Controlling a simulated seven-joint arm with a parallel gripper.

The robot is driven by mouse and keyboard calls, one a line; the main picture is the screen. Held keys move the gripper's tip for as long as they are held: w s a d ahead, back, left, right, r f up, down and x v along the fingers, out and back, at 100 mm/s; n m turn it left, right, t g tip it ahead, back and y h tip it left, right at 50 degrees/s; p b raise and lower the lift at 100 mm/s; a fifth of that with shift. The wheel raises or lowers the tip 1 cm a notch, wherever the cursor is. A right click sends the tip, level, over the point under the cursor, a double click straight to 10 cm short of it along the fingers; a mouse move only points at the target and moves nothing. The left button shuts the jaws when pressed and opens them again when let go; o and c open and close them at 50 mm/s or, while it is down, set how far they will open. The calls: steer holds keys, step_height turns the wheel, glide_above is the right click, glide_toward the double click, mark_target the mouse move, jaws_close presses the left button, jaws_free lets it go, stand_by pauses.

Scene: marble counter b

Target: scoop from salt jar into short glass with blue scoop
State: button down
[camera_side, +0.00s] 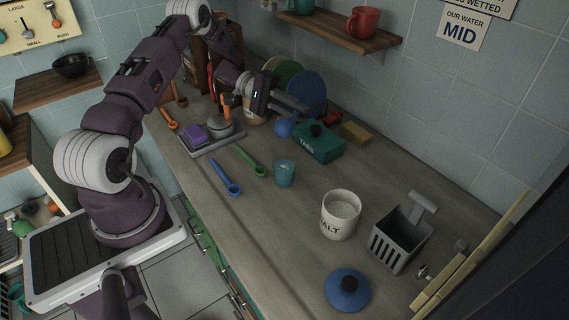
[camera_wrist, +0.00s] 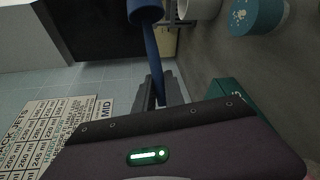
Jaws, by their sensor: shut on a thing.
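My gripper (camera_side: 297,107) is above the counter's back part, shut on the handle of a blue scoop (camera_wrist: 151,45). The scoop's round bowl hangs beyond my fingers in the wrist view, and its blue end (camera_side: 284,127) shows below the gripper in the side view. I cannot see whether it holds anything. The white salt jar (camera_side: 325,222) stands open on the counter, with white salt inside. A short teal glass (camera_side: 285,176) with a pale mark stands left of it, upright, also in the wrist view (camera_wrist: 258,17). My gripper is apart from both.
A second blue scoop (camera_side: 226,178) and a green scoop (camera_side: 250,161) lie on the counter's left. A teal box (camera_side: 318,145) stands behind the glass. A grey basket (camera_side: 398,241) is right of the jar, and a blue lid (camera_side: 348,293) lies in front.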

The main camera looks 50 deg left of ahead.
mark_target(290, 126)
steer(key=shift+r+n+h, duration=0.3)
steer(key=shift+r+n, duration=0.4)
steer(key=shift+r, duration=0.15)
stand_by(1.1)
step_height(290, 126, down, 5)
steer(key=m+y, duration=0.2)
steer(key=m, duration=0.2)
steer(key=s+d+r+m+t+y, duration=0.1)
steer(key=r+m, duration=0.1)
steer(key=s+d+r+m+t+y, duration=0.1)
steer(key=s+d+r+m+y, duration=0.1)
steer(key=s+d+r+m+t+y, duration=0.1)
steer(key=s+d+r+m, duration=0.1)
steer(key=m, duration=0.1)
steer(key=shift+s+r+y, duration=0.25)
steer(key=shift+y, duration=0.05)
steer(key=shift+s+d+m+t+y, duration=0.5)
steer(key=shift+s+d+m+t, duration=0.3)
steer(key=shift+s+d+m, duration=0.15)
steer(key=shift+s+d+f+m+t+y+b, duration=0.15)
steer(key=shift+s+d+m+t+y+b, duration=0.2)
steer(key=shift+s+d+m+t, duration=0.35)
